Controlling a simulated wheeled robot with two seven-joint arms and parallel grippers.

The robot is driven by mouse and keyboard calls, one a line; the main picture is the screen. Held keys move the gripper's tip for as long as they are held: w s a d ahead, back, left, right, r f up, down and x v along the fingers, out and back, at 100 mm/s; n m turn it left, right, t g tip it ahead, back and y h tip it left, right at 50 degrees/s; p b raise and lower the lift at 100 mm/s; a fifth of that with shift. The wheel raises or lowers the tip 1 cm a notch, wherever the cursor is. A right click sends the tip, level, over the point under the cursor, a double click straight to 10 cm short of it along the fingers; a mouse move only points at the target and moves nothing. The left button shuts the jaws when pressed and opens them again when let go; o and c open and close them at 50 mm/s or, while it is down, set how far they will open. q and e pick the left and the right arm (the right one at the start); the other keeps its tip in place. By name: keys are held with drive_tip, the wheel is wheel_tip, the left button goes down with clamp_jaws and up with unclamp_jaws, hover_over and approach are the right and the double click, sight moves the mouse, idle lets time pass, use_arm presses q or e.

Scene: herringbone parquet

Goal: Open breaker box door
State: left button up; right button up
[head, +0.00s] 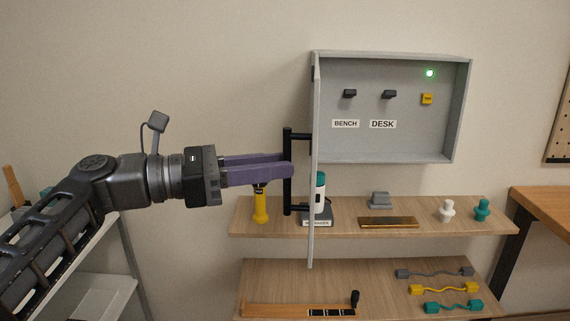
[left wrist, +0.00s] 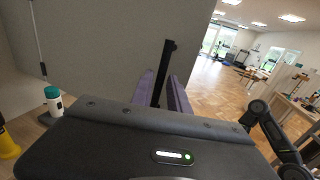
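The grey breaker box (head: 392,158) is on the wall with its door (head: 314,235) swung out, standing nearly edge-on in the head view. The door also fills the upper left of the left wrist view (left wrist: 110,45). Its black bar handle (head: 287,198) is on the door's left face. My left gripper (head: 289,166) has its purple fingers on either side of this handle, closed on it; the handle also shows between them in the left wrist view (left wrist: 165,62). Inside the box are two black switches (head: 349,93) (head: 389,94), a yellow switch (head: 427,98) and a lit green light (head: 430,73). My right gripper is out of view.
Below the box, a wooden shelf (head: 420,227) holds a yellow-handled tool (head: 260,205), a white and teal bottle (head: 320,190) and small parts. A lower shelf (head: 375,288) holds several cables. A workbench (head: 545,205) is at right. The left wrist view shows open parquet floor (left wrist: 215,95).

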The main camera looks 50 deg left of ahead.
use_arm(q)
drive_tip(key=v, duration=0.5)
drive_tip(key=shift+s+a, duration=0.1)
drive_tip(key=shift+s, duration=0.05)
idle(0.4)
